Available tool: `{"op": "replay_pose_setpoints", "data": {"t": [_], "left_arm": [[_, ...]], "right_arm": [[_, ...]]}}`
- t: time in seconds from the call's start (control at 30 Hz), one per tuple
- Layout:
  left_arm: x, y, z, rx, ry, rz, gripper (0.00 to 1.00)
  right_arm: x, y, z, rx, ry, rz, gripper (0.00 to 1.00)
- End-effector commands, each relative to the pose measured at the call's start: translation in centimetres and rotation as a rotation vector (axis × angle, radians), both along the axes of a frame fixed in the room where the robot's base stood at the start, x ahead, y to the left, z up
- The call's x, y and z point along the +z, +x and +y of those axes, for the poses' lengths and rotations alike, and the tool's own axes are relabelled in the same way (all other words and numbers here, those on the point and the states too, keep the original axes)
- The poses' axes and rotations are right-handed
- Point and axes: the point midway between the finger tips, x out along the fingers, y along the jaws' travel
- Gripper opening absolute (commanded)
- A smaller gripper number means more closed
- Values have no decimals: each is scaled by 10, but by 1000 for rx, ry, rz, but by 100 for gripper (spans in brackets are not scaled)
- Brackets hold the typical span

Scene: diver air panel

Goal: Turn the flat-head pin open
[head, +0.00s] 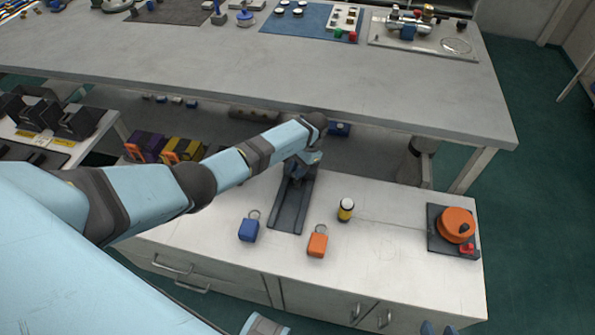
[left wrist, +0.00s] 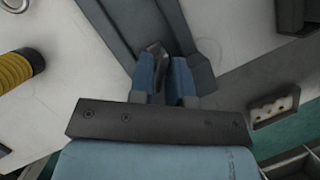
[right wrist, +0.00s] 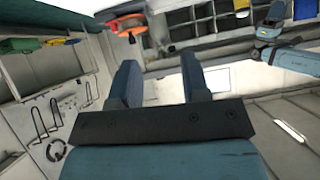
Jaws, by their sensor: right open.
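The flat-head pin (left wrist: 155,54) shows in the left wrist view as a small flat metal piece between the fingertips. My left gripper (left wrist: 166,76) is closed to a narrow gap around it. In the head view my left gripper (head: 301,160) reaches down at the far end of a dark channel-shaped holder (head: 288,218) on the white cabinet top, and the wrist hides the pin. The holder also shows in the left wrist view (left wrist: 115,30). My right gripper (right wrist: 155,78) is open with nothing between its fingers, well away from the holder.
On the white top (head: 390,265) are a blue tag (head: 249,229), an orange tag (head: 317,243), a yellow-black cylinder (head: 345,211) and an orange reel (head: 456,224) on a dark plate. A long grey workbench (head: 270,75) stands behind. The cabinet's front right is clear.

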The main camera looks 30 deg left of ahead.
Motion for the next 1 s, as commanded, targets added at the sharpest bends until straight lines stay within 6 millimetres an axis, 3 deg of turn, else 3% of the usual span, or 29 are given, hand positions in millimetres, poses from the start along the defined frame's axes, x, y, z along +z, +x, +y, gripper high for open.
{"op": "replay_pose_setpoints", "data": {"t": [0.17,0.5,0.6,0.73,1.0], "left_arm": [[45,0,0,0,-2,-2,17],[129,0,1,2,-2,-1,17],[157,-1,1,2,-1,2,17],[172,-1,1,2,-1,5,17],[181,-2,1,2,-1,5,17]], "right_arm": [[11,-2,-1,-5,5,13,43],[14,-3,-5,-7,-7,14,43],[36,-2,-5,-3,-16,0,43],[49,-2,-5,7,-27,-23,43],[47,-10,-7,20,-43,-20,43]]}}
